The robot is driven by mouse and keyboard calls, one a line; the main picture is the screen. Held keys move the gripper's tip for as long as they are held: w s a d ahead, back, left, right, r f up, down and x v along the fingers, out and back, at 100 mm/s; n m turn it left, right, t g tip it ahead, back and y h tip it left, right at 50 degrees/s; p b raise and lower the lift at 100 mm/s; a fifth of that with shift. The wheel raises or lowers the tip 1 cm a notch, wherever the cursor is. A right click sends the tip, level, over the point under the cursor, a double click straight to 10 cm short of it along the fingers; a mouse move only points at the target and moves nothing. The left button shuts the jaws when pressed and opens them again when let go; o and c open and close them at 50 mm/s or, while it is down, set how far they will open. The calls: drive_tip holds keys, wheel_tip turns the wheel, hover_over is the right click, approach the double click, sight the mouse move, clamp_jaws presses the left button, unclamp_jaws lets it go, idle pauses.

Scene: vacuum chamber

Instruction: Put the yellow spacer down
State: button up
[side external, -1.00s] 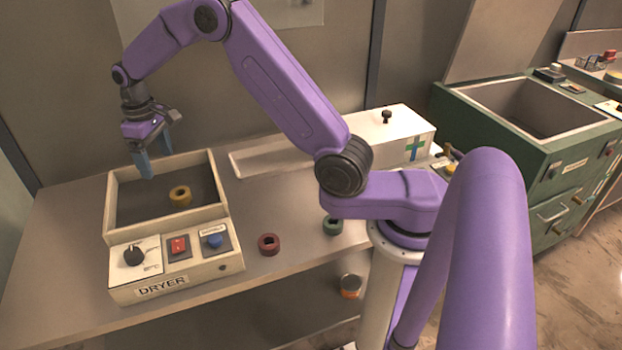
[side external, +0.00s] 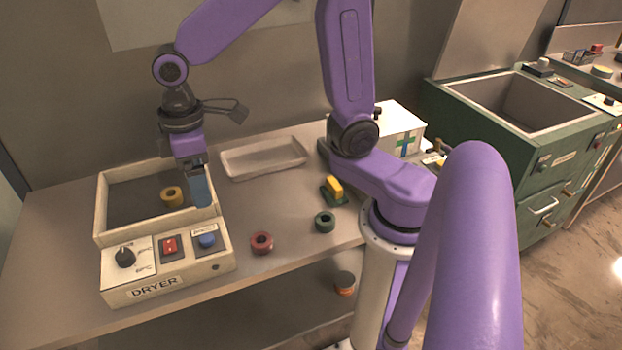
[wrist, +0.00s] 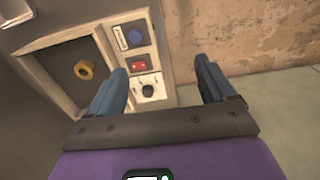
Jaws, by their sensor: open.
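The yellow spacer (side external: 172,196) is a ring lying on the dark floor of the dryer (side external: 160,290), inside its open cream-rimmed tray. It also shows in the wrist view (wrist: 83,70), to the left of the fingers. My gripper (side external: 201,192) is open and empty, pointing down over the right rim of the dryer tray, apart from the spacer and to its right. In the wrist view the two blue fingers (wrist: 163,95) stand wide apart with nothing between them.
A red spacer (side external: 261,242) and a green spacer (side external: 325,221) lie on the bench right of the dryer. A shallow tray (side external: 262,160) stands behind, with a yellow-topped green object (side external: 334,190) near my base. A green cabinet (side external: 500,140) stands at right.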

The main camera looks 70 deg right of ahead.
drive_tip(key=s+d+n, duration=0.2)
drive_tip(key=s+d, duration=0.1)
drive_tip(key=s, duration=0.6)
drive_tip(key=s+d+f+n, duration=0.1)
drive_tip(key=s+d, duration=0.3)
drive_tip(key=s, duration=0.5)
drive_tip(key=shift+s+n, duration=0.2)
drive_tip(key=shift+n, duration=0.2)
